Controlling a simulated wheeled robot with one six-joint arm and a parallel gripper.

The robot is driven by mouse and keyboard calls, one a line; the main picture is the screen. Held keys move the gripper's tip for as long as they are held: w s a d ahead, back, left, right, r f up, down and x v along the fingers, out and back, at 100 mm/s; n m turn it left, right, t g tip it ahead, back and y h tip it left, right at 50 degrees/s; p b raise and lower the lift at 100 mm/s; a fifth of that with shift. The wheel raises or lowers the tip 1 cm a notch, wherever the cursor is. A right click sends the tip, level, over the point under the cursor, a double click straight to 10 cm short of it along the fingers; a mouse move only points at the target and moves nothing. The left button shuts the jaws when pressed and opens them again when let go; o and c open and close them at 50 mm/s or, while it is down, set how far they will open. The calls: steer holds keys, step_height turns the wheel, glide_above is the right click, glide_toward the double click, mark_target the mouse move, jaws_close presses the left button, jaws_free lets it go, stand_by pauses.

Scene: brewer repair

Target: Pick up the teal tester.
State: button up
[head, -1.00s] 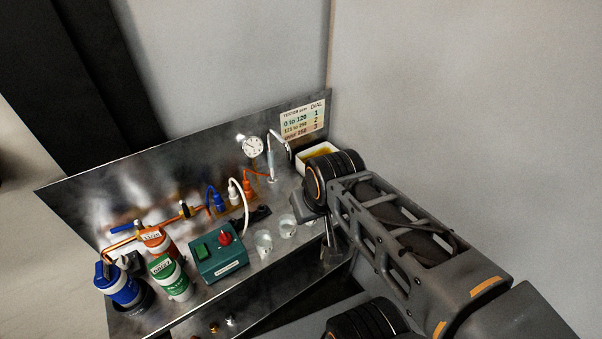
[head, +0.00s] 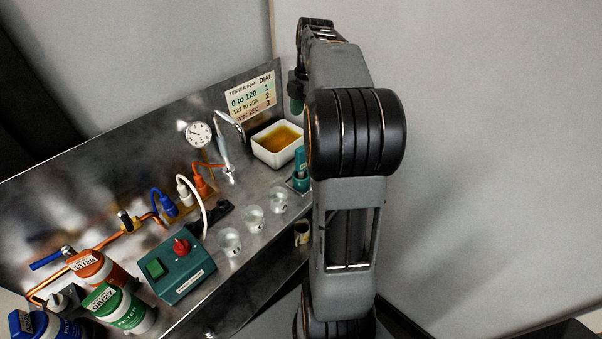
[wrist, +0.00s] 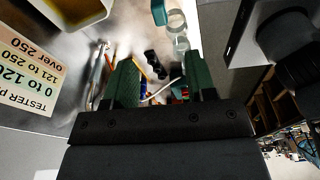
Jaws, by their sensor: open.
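The teal tester (head: 301,160) stands upright in a small teal holder (head: 300,184) at the right end of the steel counter, partly beside my arm. In the wrist view a teal piece, likely the tester (wrist: 158,13), shows at the top edge, cut off by the frame. My gripper (wrist: 160,64) has its two green fingers spread with nothing between them. In the head view only a bit of a green finger of my gripper (head: 296,104) shows past my arm, above and behind the tester. The rest is hidden.
A white tray of amber liquid (head: 277,146) is just left of the tester. Several clear cups (head: 254,217) stand in front. A steel spout (head: 225,150), a dial card (head: 251,97) on the backsplash and a teal control box (head: 183,268) are also near.

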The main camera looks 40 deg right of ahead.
mark_target(301, 148)
steer(key=shift+n, duration=0.3)
step_height(301, 148, down, 8)
steer(key=shift+a+r, duration=0.15)
steer(key=shift+r, duration=0.05)
steer(key=shift+a+f, duration=0.2)
steer(key=shift+f, duration=0.85)
steer(key=shift+a+f, duration=0.15)
steer(key=shift+f, duration=0.9)
steer(key=shift+a+f, duration=0.2)
steer(key=shift+f, duration=0.85)
steer(key=shift+c, duration=0.4)
jaws_close()
